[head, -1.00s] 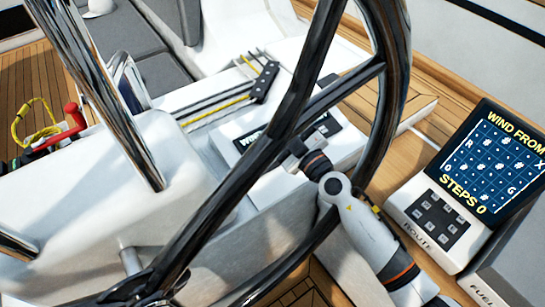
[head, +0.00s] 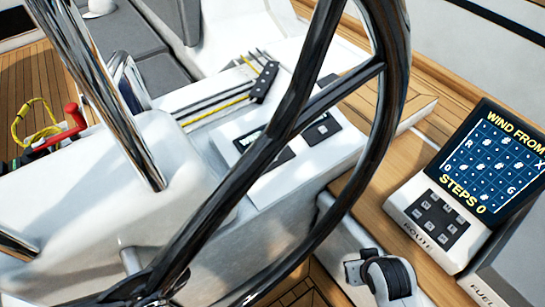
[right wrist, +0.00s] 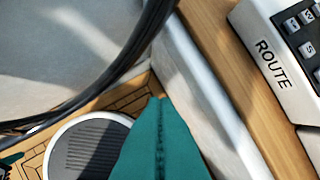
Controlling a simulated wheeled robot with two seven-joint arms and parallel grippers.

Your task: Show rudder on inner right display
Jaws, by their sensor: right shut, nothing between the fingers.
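A display panel (head: 282,155) is set in the white console (head: 275,182) behind the steering wheel, and a wheel spoke hides its middle. Its left part shows a pale strip with small marks, and its right part (head: 322,128) is dark with a small pale mark. I cannot read the word rudder on it. My right gripper (right wrist: 157,98) shows in the right wrist view as teal fingers, shut and empty, over the cockpit floor and away from the panel. My left gripper is not in view.
The black steering wheel (head: 378,130) crosses the view in front of the console. A ROUTE keypad (head: 440,218) with a screen (head: 497,160) reading WIND FROM and STEPS 0 stands at right. A black-and-white rounded part (head: 388,275) is at lower right. A round ribbed disc (right wrist: 88,148) lies below the gripper.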

